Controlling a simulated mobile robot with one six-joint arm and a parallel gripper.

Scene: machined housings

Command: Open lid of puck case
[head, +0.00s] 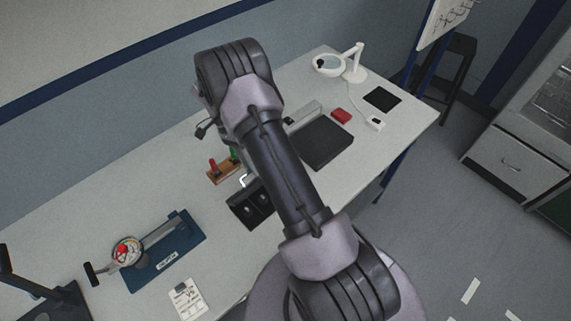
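A dark flat rectangular case (322,146) lies on the bench just right of my arm. It looks shut, and its left side is partly hidden by my arm. A smaller black box (246,212) with pale marks on its top sits left of my arm, partly covered by it. I cannot tell for certain which of the two is the puck case. My gripper is hidden behind my raised arm, so its fingers and anything between them do not show.
A wooden block with red and green handles (222,170) is left of my arm. A blue-based gauge fixture (165,255) and paper card (187,300) lie further left.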

